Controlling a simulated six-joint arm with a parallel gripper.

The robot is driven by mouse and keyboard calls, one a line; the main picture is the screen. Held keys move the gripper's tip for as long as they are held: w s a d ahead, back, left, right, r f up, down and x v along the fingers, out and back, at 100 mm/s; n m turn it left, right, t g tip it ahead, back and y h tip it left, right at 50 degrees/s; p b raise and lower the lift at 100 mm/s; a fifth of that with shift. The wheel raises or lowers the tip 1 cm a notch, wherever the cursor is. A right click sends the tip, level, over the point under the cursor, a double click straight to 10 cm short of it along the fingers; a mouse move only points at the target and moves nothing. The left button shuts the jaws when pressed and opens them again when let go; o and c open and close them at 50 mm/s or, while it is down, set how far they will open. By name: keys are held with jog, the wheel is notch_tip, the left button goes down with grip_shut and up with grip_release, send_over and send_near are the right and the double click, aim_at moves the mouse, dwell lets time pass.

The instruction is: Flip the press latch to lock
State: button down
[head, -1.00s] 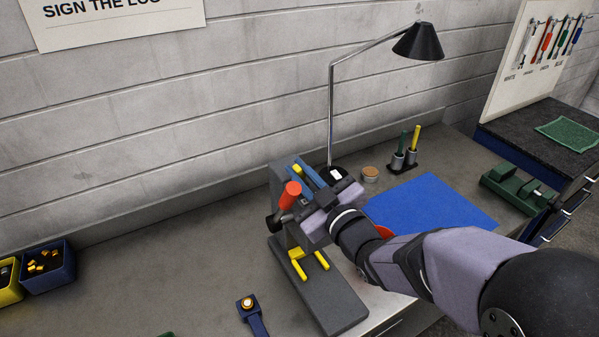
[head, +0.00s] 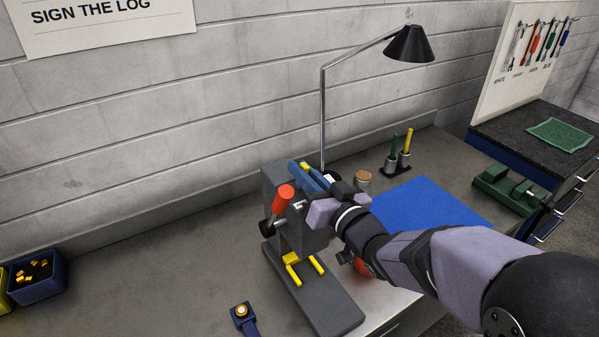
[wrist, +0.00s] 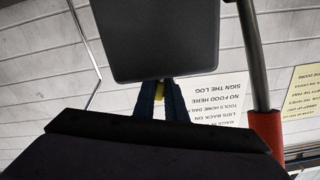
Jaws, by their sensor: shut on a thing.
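The grey press (head: 284,178) stands on the bench with a red-knobbed lever (head: 284,198) on its left side. My gripper (head: 312,176) is at the top of the press, its blue fingers close together. A small yellow latch piece (head: 304,165) shows at the fingertips in the head view. In the wrist view the yellow latch (wrist: 160,90) shows between the two blue fingers (wrist: 160,105), which are shut on it. The latch's base and pivot are hidden, so its exact angle cannot be told.
Yellow guides (head: 292,268) sit on the press base. A lamp (head: 323,115) stands close behind the press. A blue mat (head: 430,205) and a pen holder (head: 397,163) lie to the right. Bench left of the press is mostly clear.

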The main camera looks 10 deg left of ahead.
jog(key=shift+w+d+f+m, duration=0.1)
jog(key=shift+w+d+m, duration=0.1)
jog(key=shift+m, duration=0.6)
jog(key=c, duration=1.8)
grip_release()
jog(key=shift+b+v, duration=1.1)
jog(key=shift+v, duration=2.6)
